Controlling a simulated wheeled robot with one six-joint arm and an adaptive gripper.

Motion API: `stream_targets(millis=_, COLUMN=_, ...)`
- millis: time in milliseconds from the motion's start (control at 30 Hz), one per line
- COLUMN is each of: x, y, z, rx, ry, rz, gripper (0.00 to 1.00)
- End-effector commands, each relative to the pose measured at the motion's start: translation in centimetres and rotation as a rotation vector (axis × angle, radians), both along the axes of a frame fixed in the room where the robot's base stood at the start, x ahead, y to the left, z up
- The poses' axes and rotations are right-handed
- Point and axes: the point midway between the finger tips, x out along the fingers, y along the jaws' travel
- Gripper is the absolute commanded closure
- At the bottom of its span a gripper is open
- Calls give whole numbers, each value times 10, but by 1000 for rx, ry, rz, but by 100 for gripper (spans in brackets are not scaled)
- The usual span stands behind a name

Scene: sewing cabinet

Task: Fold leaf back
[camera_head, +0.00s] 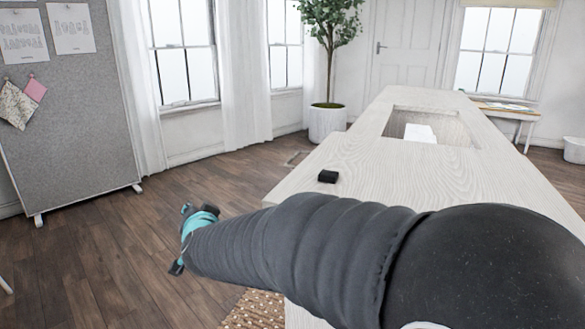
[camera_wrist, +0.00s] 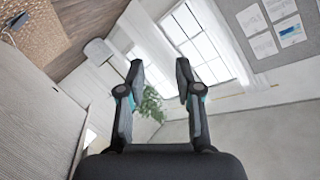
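The sewing cabinet (camera_head: 360,160) has a long pale wood-grain top running away from me in the head view. A rectangular opening in the top holds a white object (camera_head: 420,132), only partly seen. I cannot tell where the leaf's seam lies. Pale wood panels of the cabinet (camera_wrist: 35,125) fill the left of that view. My arm hides the near top.
A grey pinboard (camera_head: 75,105) on feet stands at the left. A potted tree (camera_head: 327,120) stands beyond the cabinet's left side. A woven rug (camera_head: 255,310) lies below the near end. A white table (camera_head: 505,108) and bin (camera_head: 574,150) are far right. Floor at left is clear.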

Motion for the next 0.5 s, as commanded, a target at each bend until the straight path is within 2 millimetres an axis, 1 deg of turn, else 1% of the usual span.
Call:
stream_targets(millis=33, x=11, y=-3, z=11, rx=43, ry=-48, rz=-71, gripper=66)
stream_targets(millis=100, x=24, y=-12, z=26, rx=102, ry=-118, rz=-183, gripper=66)
stream_targets(millis=233, x=38, y=-37, z=47, rx=193, ry=-236, rz=-401, gripper=66)
stream_targets(millis=367, x=38, y=-66, z=60, rx=258, ry=-343, rz=-630, gripper=66)
stream_targets(millis=500, x=23, y=-94, z=65, rx=290, ry=-436, rz=-854, gripper=66)
